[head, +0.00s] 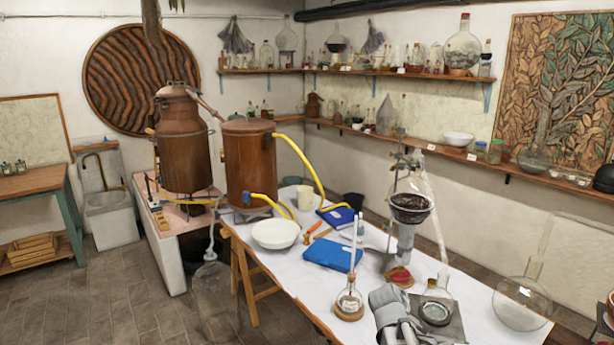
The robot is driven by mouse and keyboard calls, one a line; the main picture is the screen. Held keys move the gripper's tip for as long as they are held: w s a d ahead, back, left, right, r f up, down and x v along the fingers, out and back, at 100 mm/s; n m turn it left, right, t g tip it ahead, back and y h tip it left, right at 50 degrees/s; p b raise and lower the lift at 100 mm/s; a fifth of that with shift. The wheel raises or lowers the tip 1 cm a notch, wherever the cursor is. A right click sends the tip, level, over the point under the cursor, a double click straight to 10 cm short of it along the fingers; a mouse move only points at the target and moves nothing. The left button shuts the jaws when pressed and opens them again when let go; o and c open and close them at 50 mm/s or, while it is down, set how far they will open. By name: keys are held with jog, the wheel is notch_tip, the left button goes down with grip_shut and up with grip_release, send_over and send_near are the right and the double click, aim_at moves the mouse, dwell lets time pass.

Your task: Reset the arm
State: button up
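A grey jointed part of my arm (393,308) shows at the bottom of the head view, in front of the long white-topped table (345,285). I cannot make out my gripper's fingers there, so I cannot tell whether it is open or shut, or whether it holds anything. A small glass flask with a dark round patch (436,309) shows just right of the arm, over a grey flat area. I cannot tell whether the arm touches it.
A corked-base flask (349,303) stands close left of my arm. A glass funnel setup with dark contents (411,207) rises behind it. A large round flask (521,303) stands at right. Blue books (332,254), a white bowl (275,233) and copper vessels (249,163) are farther back.

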jog(key=s+a+f+m+g+y, duration=0.2)
jog(key=s+a+f+m+g, duration=0.1)
jog(key=s, duration=0.5)
jog(key=s+a+f+m+g+y, duration=0.2)
jog(key=s+a+m+g+y, duration=0.1)
jog(key=s, duration=0.5)
jog(key=a+m+g, duration=0.1)
jog(key=a+m, duration=0.1)
jog(key=a, duration=0.1)
jog(key=shift+s+a+f+g+y, duration=0.15)
jog(key=shift+a+f+g+y, duration=0.15)
jog(key=shift+a+f, duration=0.1)
dwell(0.4)
